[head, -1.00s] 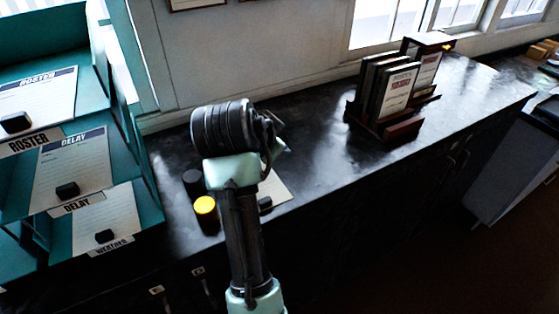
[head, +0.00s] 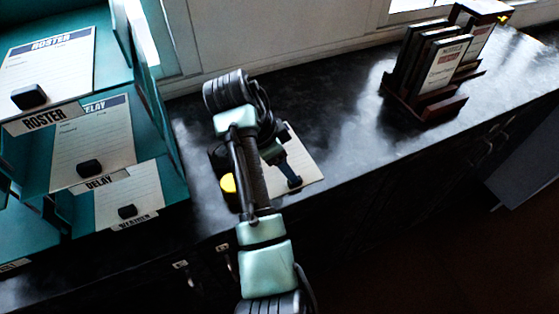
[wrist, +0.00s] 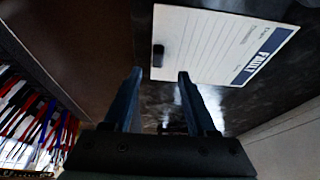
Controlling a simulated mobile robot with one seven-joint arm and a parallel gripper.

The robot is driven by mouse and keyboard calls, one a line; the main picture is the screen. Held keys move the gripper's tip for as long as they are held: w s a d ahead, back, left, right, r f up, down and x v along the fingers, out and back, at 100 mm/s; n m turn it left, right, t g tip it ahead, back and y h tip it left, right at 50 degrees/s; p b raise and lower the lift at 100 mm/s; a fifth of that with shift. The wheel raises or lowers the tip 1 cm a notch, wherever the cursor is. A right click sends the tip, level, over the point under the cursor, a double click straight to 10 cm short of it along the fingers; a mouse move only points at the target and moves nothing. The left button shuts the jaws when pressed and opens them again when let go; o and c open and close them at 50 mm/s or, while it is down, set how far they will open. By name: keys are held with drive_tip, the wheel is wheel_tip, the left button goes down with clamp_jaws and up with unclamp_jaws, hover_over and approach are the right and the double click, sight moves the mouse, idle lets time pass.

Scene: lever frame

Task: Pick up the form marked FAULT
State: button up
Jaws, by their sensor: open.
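The form marked FAULT (wrist: 215,45) is a white sheet with a dark blue title band, lying on the dark counter. A small black block (wrist: 158,55) sits near its edge, at the end away from the title. My gripper (wrist: 160,76) is open and empty, its two fingers pointing toward the block, with the block lined up between the tips in the picture. The fingers look apart from the block. In the head view the form (head: 310,166) is partly hidden by my arm and gripper (head: 288,172).
A teal rack with ROSTER, DELAY and WEATHER forms (head: 50,70) stands at left. A yellow-topped cylinder (head: 228,183) is beside my arm. A dark wooden stand with upright cards (head: 425,105) is at right. The counter (head: 350,120) between is clear.

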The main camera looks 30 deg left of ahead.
drive_tip(key=shift+s+p+x, duration=0.2)
drive_tip(key=shift+p+x, duration=0.9)
drive_tip(key=shift+x, duration=1.7)
drive_tip(key=shift+d, duration=0.1)
clamp_jaws()
